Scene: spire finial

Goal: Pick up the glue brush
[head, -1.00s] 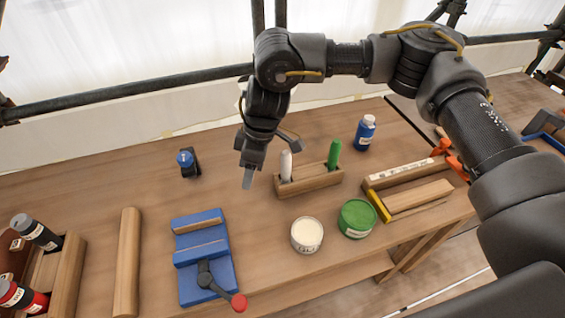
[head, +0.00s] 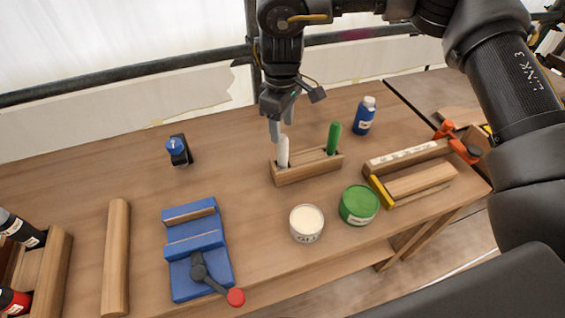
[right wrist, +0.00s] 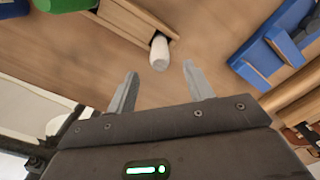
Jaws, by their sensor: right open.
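A wooden holder (head: 308,170) stands on the bench with two upright handles in it, a white one (head: 283,151) at its left end and a green one (head: 333,138) at its right end. The frames do not show for certain which is the glue brush; the lower parts are hidden in the holder. My right gripper (head: 281,128) is open and empty, just above and behind the white handle. In the right wrist view, the white handle's end (right wrist: 159,54) lies just beyond the gap between the open fingertips (right wrist: 160,72). My left gripper is out of view.
A white tub (head: 307,223) and a green tin (head: 359,204) stand in front of the holder. A blue bottle (head: 364,116) stands behind right. A blue vise (head: 196,250), small blue-topped device (head: 178,149) and wooden bar (head: 116,257) are left. The bench between device and holder is clear.

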